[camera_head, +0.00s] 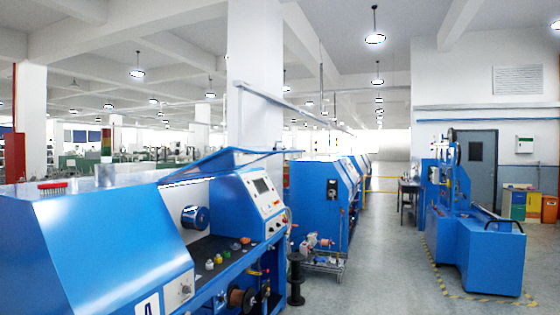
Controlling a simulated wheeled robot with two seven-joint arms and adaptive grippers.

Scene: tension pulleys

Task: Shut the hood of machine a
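Machine a (95,240) is a large blue machine filling the left foreground, with a partly visible letter plate on its lower front. Its hood (222,158) stands raised over the right section, seen nearly edge-on as a thin blue panel with a handle bar at its right end. Neither of my grippers is in view.
More blue machines (325,195) stand in a row behind machine a. A small metal cart (322,250) and a black spool stand (296,280) are beside it. Another blue machine (470,240) stands at right inside yellow floor tape. The grey aisle (385,265) between is clear.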

